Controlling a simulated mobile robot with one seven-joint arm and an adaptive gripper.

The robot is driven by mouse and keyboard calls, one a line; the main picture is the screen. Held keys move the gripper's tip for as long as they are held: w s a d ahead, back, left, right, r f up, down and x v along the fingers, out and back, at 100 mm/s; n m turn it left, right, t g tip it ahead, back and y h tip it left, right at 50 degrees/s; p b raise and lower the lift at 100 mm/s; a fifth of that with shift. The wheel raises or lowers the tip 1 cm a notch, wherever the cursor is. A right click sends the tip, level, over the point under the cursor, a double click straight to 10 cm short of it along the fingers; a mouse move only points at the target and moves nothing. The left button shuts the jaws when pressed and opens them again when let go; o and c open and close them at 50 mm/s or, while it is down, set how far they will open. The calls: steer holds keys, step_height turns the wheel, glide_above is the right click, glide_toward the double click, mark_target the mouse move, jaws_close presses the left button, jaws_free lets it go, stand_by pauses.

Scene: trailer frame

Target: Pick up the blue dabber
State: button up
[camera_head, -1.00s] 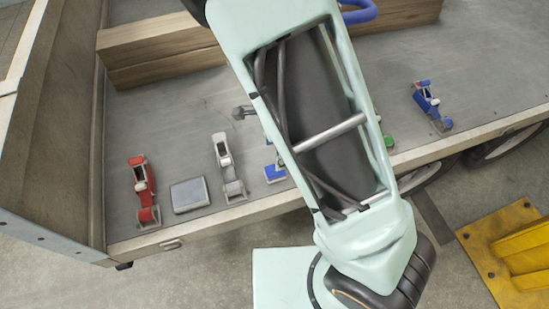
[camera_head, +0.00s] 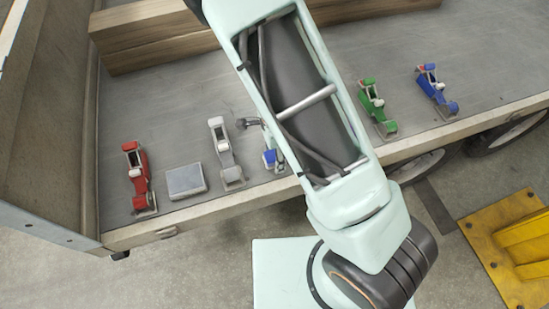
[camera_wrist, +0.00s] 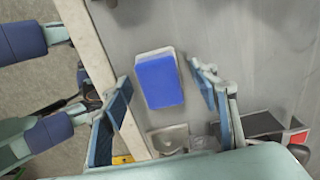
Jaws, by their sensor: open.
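A blue block-shaped piece, seemingly the blue dabber (camera_wrist: 160,82), lies on the grey trailer bed in the wrist view, with a pale edge along its top. My gripper (camera_wrist: 159,78) is open, one finger on each side of the block, with visible gaps. I cannot tell how far above it the fingers are. In the head view a small blue piece (camera_head: 270,158) shows beside my arm, partly hidden by it. Another blue tool-like thing (camera_head: 437,90) lies at the far right of the bed.
On the bed are a red tool (camera_head: 138,177), a grey flat block (camera_head: 186,181), a white-grey tool (camera_head: 225,154) and a green tool (camera_head: 376,107). Wooden beams (camera_head: 160,36) lie behind. A side wall (camera_head: 47,125) stands left. A yellow plate (camera_head: 500,240) is on the floor.

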steer(key=c, duration=1.2)
steer(key=shift+r, duration=0.2)
steer(key=shift+c, duration=0.2)
